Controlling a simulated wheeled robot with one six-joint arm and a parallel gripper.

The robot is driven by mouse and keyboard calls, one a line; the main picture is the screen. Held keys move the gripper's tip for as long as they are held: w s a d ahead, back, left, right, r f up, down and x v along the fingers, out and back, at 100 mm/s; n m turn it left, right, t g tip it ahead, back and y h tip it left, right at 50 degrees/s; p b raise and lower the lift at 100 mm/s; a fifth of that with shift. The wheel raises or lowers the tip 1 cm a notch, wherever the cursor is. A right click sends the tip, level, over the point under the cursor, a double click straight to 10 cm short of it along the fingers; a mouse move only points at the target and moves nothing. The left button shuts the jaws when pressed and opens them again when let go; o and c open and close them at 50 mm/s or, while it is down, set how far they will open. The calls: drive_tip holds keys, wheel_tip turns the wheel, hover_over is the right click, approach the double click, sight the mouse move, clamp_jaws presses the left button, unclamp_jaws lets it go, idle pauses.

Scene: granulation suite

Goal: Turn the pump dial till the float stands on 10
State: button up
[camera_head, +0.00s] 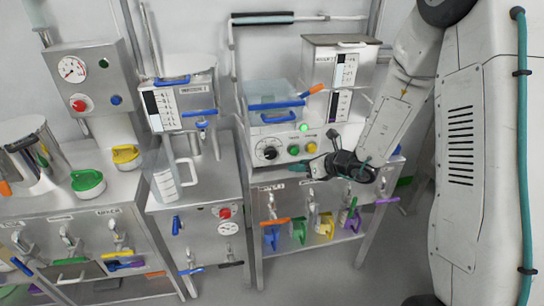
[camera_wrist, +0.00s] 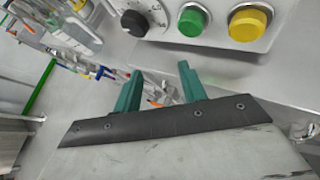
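The black round dial (camera_head: 270,153) with a white pointer mark sits on the front of a pale pump box, left of a green button (camera_head: 294,150) and a yellow button (camera_head: 311,148). In the wrist view the dial (camera_wrist: 135,22) is at the top, with a printed scale around it. My gripper (camera_head: 292,167) is just below and in front of the panel, right of the dial and apart from it. In the wrist view its two teal fingers (camera_wrist: 160,70) stand apart with nothing between them. Scale panels (camera_head: 340,105) stand behind the box; no float reading is legible.
A clear tank with blue handles (camera_head: 273,105) stands on the pump box, beside a lit green lamp (camera_head: 304,127). A clear jug (camera_head: 166,184) stands on the bench at left. Open floor lies in front.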

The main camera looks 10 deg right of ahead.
drive_tip(key=o, duration=0.3)
drive_tip(key=s+a+f+n+g, duration=0.1)
drive_tip(key=a+f, duration=0.1)
drive_tip(key=a, duration=0.3)
drive_tip(key=shift+s+a+y, duration=0.3)
drive_tip(key=shift+s+y, duration=0.05)
drive_tip(key=shift+y, duration=0.05)
drive_tip(key=s+a+f+n+g+h, duration=0.1)
drive_tip(key=s+a+f+n+g, duration=0.3)
drive_tip(key=s+f, duration=0.2)
drive_tip(key=s+d+f+n+g+h, duration=0.4)
drive_tip(key=s+f+n+h, duration=0.3)
drive_tip(key=s+f+n, duration=0.15)
drive_tip(key=n+t, duration=1.7)
drive_tip(key=n, duration=0.3)
approach(271, 155)
drive_tip(key=w, duration=0.2)
drive_tip(key=shift+h, duration=0.3)
drive_tip(key=w, duration=0.7)
drive_tip(key=shift+a+f, duration=0.15)
drive_tip(key=shift+f, duration=0.05)
